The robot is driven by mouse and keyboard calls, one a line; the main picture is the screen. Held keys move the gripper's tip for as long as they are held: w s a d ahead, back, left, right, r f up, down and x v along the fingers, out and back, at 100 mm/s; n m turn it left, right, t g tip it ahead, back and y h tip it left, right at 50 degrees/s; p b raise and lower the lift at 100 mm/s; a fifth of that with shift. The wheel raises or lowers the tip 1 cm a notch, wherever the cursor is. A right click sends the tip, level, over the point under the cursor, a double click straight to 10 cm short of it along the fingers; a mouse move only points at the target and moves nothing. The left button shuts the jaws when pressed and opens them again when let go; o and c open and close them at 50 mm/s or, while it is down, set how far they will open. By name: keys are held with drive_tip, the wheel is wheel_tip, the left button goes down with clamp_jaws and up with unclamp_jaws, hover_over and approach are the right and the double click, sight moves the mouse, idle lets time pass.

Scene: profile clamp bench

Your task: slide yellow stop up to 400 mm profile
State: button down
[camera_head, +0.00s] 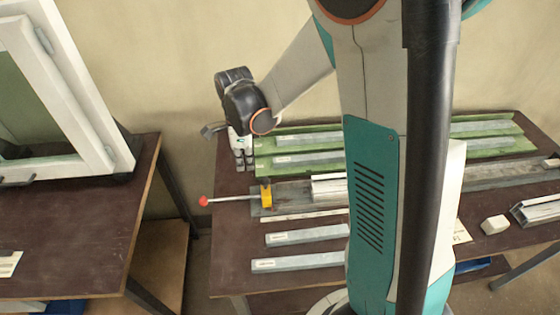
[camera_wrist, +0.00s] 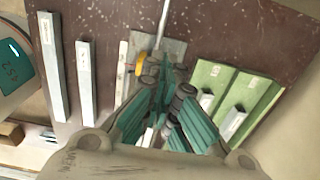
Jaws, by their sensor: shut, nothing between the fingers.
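The yellow stop (camera_head: 265,196) sits at the left end of the grey clamp rail (camera_head: 290,190). A rod with a red ball end (camera_head: 203,201) sticks out to its left. In the wrist view the yellow stop (camera_wrist: 141,62) shows just beyond my fingers. A white profile (camera_head: 328,187) lies on the rail to the right of the stop, with a gap between them; my arm column hides its right part. My gripper (camera_head: 243,160) points down above the left bench end, behind the stop. Its fingers (camera_wrist: 165,95) are shut and empty, apart from the stop.
Green trays (camera_head: 300,148) with grey profiles lie behind the rail. Loose profiles (camera_head: 300,263) lie in front of it. A white block (camera_head: 494,225) and another profile (camera_head: 540,208) lie at the right. A window frame (camera_head: 60,100) stands on the separate left table.

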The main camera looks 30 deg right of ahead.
drive_tip(key=shift+f, duration=0.1)
drive_tip(key=shift+f+b, duration=2.4)
drive_tip(key=shift+f, duration=1.15)
drive_tip(key=shift+s+d+r, duration=0.1)
drive_tip(key=shift+s+d, duration=0.1)
drive_tip(key=shift+d, duration=0.25)
drive_tip(key=shift+s+d+r, duration=0.1)
drive_tip(key=shift+s+d, duration=0.1)
drive_tip(key=shift+d, duration=0.25)
drive_tip(key=s+d, duration=0.5)
drive_tip(key=d, duration=0.7)
drive_tip(key=shift+p, duration=0.4)
drive_tip(key=shift+d, duration=0.15)
wheel_tip(320, 180, up, 7)
drive_tip(key=a+p, duration=0.1)
drive_tip(key=p, duration=0.3)
drive_tip(key=shift+w+a+p, duration=0.2)
drive_tip(key=shift+w+p, duration=0.05)
drive_tip(key=shift+p, duration=0.05)
